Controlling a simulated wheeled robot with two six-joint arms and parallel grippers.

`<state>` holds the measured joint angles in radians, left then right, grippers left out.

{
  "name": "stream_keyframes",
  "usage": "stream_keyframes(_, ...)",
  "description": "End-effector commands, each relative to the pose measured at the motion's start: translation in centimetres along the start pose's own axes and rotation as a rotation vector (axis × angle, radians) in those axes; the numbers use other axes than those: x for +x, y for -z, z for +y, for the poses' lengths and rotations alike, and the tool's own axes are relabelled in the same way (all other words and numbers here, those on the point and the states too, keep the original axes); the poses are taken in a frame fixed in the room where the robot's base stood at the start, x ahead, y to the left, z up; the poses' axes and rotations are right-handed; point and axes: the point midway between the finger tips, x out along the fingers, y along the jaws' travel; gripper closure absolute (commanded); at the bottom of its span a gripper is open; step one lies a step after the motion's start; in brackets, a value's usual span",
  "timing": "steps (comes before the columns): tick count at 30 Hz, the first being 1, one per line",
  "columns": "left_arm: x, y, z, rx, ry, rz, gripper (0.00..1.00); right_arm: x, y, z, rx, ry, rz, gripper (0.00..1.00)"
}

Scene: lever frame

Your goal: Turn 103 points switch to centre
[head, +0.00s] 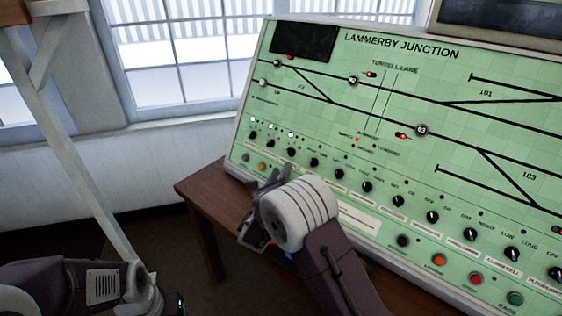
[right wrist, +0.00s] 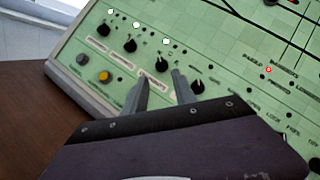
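The green control panel (head: 300,100) carries a sloping row of black rotary knobs. A track label "103" (head: 529,177) is at the right; I cannot read which knob is the 103 points switch. My right gripper (head: 268,186) is at the panel's lower left edge. In the right wrist view its two fingers (right wrist: 161,80) are apart, with nothing between them. A black knob (right wrist: 162,65) shows just beyond the fingertips, and another knob (right wrist: 197,87) is right of them. Contact cannot be told. My left arm is at the lower left; its fingers are not clear.
A yellow button (right wrist: 106,76) and a grey button (right wrist: 82,60) lie left of the fingers. Coloured push buttons, including a red one (head: 475,279), line the panel's lower right. The wooden desk (head: 205,205) is under the panel. A pale post stands at the left.

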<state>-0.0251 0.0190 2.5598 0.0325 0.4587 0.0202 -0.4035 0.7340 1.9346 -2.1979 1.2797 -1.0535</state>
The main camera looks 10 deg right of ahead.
Motion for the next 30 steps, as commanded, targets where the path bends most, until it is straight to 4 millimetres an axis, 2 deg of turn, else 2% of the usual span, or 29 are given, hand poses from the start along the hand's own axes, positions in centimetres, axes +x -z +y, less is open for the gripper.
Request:
stream_keyframes(9, 0.0, 0.0, 0.0, 0.0, 0.0, 0.0, 0.3, 6.1, 0.1, -0.2, 0.002, 0.004, 0.003, 0.67)
stream_keyframes(12, 0.0, 0.0, 0.0, 0.0, 0.0, 0.0, 0.3, 7.6, 0.1, -0.1, 0.002, 0.003, 0.002, 0.67)
stream_keyframes(16, 0.0, 0.0, 0.0, 0.0, 0.0, 0.0, 0.3, 8.6, 0.1, -0.2, 0.001, 0.002, 0.002, 0.67)
stream_keyframes(23, 0.0, 0.0, 0.0, 0.0, 0.0, 0.0, 0.3, 8.8, 0.0, -0.1, 0.001, 0.001, 0.001, 0.67)
stream_keyframes(24, 0.0, 0.0, 0.0, 0.0, 0.0, 0.0, 0.3, 8.8, 0.0, -0.1, 0.001, 0.001, 0.002, 0.73)
stream_keyframes(27, 0.0, 0.0, 0.0, 0.0, 0.0, 0.0, 0.3, 8.8, 0.0, -0.1, 0.001, 0.001, 0.002, 1.0)
stream_keyframes(30, 0.0, 0.0, 0.0, 0.0, 0.0, 0.0, 0.3, 8.7, 0.0, -0.1, 0.001, 0.001, 0.002, 1.0)
